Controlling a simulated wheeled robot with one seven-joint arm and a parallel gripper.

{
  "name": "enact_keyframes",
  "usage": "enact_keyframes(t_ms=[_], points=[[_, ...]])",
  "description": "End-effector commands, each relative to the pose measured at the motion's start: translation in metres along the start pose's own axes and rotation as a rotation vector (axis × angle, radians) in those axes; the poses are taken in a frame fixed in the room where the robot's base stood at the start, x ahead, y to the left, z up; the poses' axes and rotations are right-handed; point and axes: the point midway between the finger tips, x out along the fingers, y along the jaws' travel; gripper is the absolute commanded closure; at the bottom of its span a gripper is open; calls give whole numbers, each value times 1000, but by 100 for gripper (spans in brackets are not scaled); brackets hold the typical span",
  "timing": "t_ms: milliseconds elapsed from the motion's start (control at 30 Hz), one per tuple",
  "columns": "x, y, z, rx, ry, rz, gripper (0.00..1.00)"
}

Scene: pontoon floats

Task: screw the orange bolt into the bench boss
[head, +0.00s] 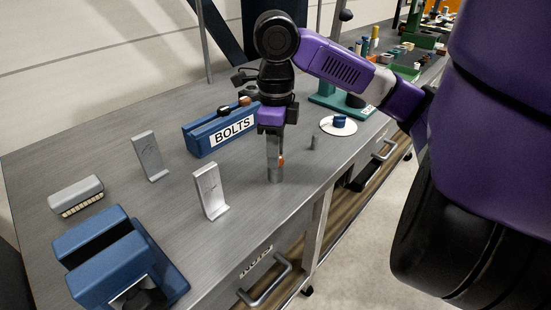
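My gripper (275,161) points straight down over the bench, right of the middle of the steel top. Its grey fingers look closed around the orange bolt (281,160), of which only a small orange patch shows at their right edge. Directly below the fingertips is a short grey cylinder, which looks like the bench boss (275,176). The fingers hide most of the bolt, and I cannot tell whether its tip is inside the boss. A second small grey post (315,143) stands to the right, apart from the gripper.
A blue BOLTS rack (205,143) holds a brown and a black piece behind the gripper. Two upright grey brackets (211,192), a grey block (76,193) and a blue vise-like fixture (115,268) stand left. A white disc (339,131) with a blue piece lies right.

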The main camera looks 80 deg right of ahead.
Motion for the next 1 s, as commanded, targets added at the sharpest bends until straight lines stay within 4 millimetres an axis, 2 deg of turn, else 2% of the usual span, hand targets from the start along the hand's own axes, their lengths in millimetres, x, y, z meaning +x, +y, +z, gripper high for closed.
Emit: enact_keyframes(t_ms=[167, 800, 1000], points=[[-2, 0, 0, 54, 0, 1, 100], [-2, 0, 0, 919, 1, 2, 100], [1, 0, 0, 1049, 1, 0, 100]])
